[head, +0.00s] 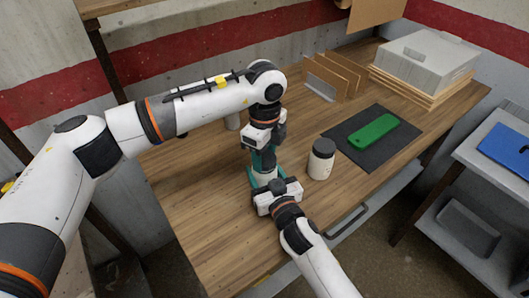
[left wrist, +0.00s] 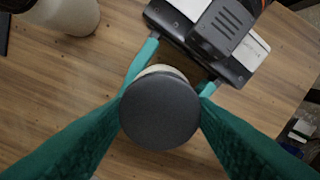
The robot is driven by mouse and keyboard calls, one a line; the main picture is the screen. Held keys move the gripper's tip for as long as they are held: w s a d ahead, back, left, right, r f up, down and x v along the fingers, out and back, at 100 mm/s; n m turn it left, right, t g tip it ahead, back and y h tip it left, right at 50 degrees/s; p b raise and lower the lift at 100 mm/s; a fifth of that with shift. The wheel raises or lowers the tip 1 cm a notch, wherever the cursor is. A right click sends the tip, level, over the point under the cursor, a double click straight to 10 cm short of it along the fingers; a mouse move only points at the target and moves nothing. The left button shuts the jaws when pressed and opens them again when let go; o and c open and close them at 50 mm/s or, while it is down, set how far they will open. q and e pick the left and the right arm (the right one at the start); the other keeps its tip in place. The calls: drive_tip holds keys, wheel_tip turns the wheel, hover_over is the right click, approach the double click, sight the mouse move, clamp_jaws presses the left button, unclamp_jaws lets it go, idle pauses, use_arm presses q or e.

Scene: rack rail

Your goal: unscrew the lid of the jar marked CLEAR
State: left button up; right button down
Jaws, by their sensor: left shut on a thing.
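A white jar with a dark round lid (left wrist: 159,110) stands upright on the bench. In the head view its pale body (head: 263,179) shows between my two grippers. My left gripper (head: 264,165) comes from above, its teal fingers shut on the lid. My right gripper (head: 268,183) reaches in from the front, with a finger on each side of the jar body. The lid hides whether those fingers touch it. A second white jar (head: 320,166) with a dark lid stands to the right, apart from both grippers. I can read no marking on either jar.
A green case (head: 374,132) lies on a dark mat (head: 404,122) to the right. A cardboard divider (head: 340,72) and a grey box (head: 425,58) on stacked boards stand at the back. The bench (head: 190,205) is clear at left. A side cart (head: 490,160) stands at right.

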sight(264, 158)
use_arm(q)
drive_tip(key=shift+r, duration=0.15)
drive_tip(key=shift+r, duration=1)
drive_tip(key=shift+r, duration=2)
use_arm(e)
drive_tip(key=shift+c, duration=2.1)
unclamp_jaws()
drive_tip(key=shift+s, duration=0.1)
